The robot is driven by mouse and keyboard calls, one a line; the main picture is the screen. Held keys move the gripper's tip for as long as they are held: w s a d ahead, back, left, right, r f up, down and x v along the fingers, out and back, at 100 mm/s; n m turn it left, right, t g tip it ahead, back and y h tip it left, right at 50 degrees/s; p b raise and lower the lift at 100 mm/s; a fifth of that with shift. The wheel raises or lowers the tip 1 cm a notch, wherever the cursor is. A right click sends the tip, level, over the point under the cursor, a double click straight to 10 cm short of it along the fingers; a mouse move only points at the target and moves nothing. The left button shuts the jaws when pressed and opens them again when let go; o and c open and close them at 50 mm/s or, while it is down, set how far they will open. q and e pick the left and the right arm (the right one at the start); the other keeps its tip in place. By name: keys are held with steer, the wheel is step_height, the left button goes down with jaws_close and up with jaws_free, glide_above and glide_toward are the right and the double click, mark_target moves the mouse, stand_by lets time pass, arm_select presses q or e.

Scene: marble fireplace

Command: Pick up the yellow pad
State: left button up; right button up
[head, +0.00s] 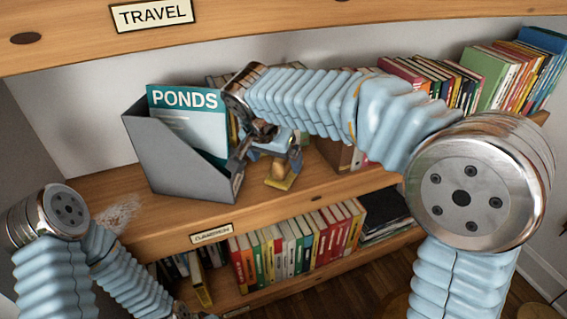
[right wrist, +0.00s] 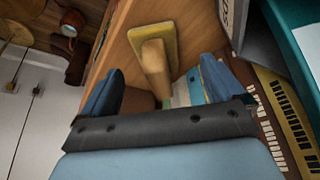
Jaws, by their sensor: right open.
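The yellow pad (head: 287,184) sits on the wooden shelf near its front edge, to the right of the grey magazine file. In the right wrist view the yellow pad (right wrist: 136,37) shows a flat yellow base with a pale wooden handle (right wrist: 154,62) standing on it. My right gripper (head: 275,160) is open, just above and behind the pad in the head view. In the right wrist view its two blue fingers (right wrist: 160,92) are apart, with the handle's near end between them in the picture. I cannot tell whether they touch it.
The grey magazine file (head: 165,158) holding a teal "PONDS" booklet (head: 190,115) stands close left of my right gripper. Books (head: 490,75) line the shelf's back and right. A lower shelf holds more books (head: 295,245). Bare shelf (head: 110,190) shows left of the file.

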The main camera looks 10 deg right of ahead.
steer(key=x, duration=0.5)
steer(key=shift+d+f, duration=0.1)
steer(key=shift+d, duration=0.2)
steer(key=c, duration=1.3)
steer(key=shift+o, duration=0.2)
